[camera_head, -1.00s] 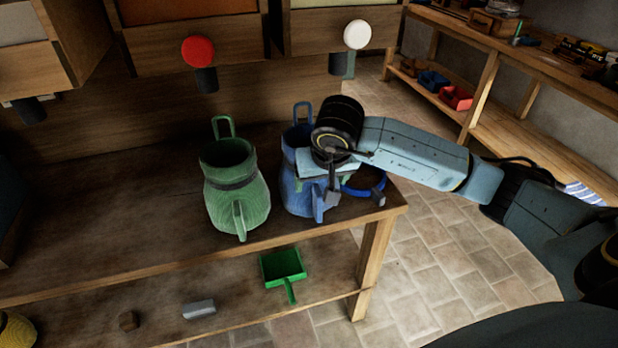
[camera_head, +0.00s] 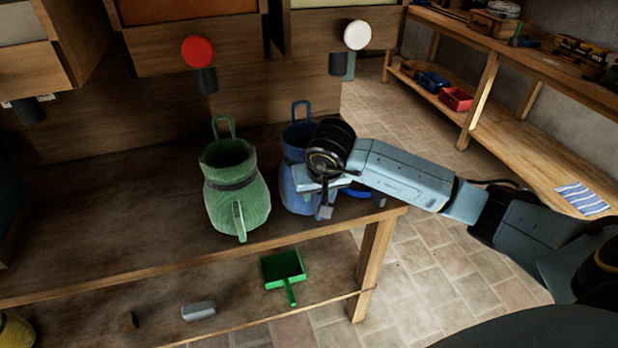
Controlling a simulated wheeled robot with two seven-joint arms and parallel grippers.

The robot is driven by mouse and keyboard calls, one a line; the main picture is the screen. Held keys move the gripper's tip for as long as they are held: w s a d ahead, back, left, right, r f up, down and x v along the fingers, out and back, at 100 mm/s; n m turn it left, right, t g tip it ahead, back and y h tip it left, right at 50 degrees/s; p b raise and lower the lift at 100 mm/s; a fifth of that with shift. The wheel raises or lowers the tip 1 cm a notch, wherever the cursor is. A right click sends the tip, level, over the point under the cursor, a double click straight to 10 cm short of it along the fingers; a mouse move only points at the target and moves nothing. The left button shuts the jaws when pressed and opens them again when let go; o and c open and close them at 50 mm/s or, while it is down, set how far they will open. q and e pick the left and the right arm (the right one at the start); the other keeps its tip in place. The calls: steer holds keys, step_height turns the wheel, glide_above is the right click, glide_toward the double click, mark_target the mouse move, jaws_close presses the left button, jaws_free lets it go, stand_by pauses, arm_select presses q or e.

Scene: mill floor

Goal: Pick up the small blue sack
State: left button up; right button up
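The small blue sack (camera_head: 293,198) stands upright on the wooden bench near its right end, with a loop handle at its top back. My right gripper (camera_head: 326,208) comes in from the right and is in front of the sack's right side, hiding part of it. One dark finger with a grey tip points down beside the sack's front. I cannot tell whether the finger touches the sack, or whether the gripper is open or shut. My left gripper is not in view.
A green sack (camera_head: 236,195) stands left of the blue one. A blue object (camera_head: 357,191), partly hidden, lies behind my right gripper. A green dustpan-like scoop (camera_head: 282,266) and a grey block (camera_head: 198,311) are on the lower shelf. Bins with red (camera_head: 198,52) and white (camera_head: 357,35) knobs hang above.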

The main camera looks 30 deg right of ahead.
jaws_close()
